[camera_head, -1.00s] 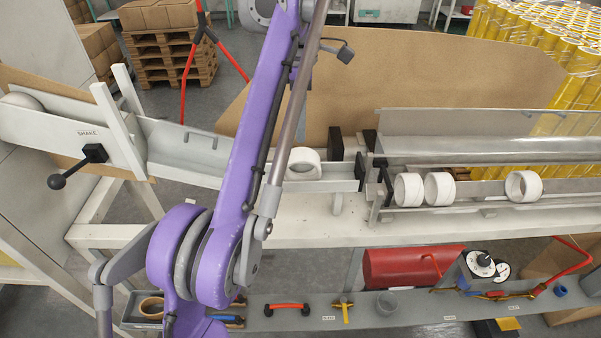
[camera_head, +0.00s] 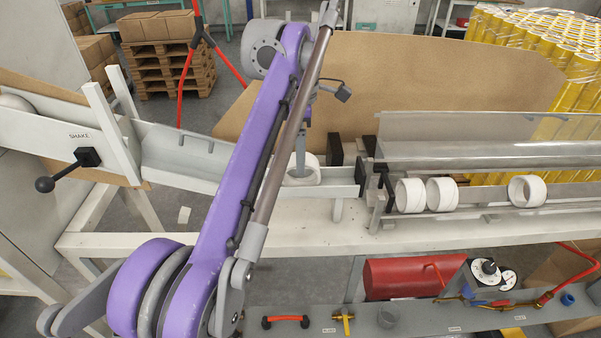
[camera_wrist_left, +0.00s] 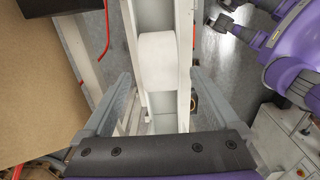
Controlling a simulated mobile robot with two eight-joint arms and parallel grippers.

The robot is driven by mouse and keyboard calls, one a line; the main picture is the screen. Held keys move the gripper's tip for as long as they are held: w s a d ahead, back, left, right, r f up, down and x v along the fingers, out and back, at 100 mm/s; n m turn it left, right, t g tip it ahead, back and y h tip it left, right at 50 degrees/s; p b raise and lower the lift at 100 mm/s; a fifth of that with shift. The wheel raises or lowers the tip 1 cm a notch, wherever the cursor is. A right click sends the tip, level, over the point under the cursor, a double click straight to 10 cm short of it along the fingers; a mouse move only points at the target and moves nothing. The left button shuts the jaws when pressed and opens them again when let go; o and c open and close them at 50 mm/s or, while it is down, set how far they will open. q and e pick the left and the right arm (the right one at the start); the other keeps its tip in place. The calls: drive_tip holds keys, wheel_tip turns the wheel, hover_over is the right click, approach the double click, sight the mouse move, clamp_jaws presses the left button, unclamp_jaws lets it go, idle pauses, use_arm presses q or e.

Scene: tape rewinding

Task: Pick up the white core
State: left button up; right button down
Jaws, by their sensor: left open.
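A white core (camera_head: 304,178) lies in the grey sloping chute, near its lower right end by the black stop. In the left wrist view the same white core (camera_wrist_left: 157,60) sits in the channel, ahead of the jaws. My left gripper (camera_wrist_left: 161,76) is open, with one finger on each side of the channel and a gap between each finger and the core. In the head view one finger of my left gripper (camera_head: 301,150) reaches down over the core and hides part of it. Whether it touches the core cannot be told. My right gripper is not in view.
Several more white cores (camera_head: 441,194) lie on the rail to the right. The chute (camera_head: 180,150) has raised side walls, and black blocks (camera_head: 335,150) stand beside its end. A "SHAKE" lever (camera_head: 62,176) is at left. A red cylinder (camera_head: 400,278) and tools lie on the lower shelf.

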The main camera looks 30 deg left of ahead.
use_arm(q)
drive_tip(key=shift+f, duration=0.25)
drive_tip(key=shift+c, duration=0.3)
drive_tip(key=c, duration=1)
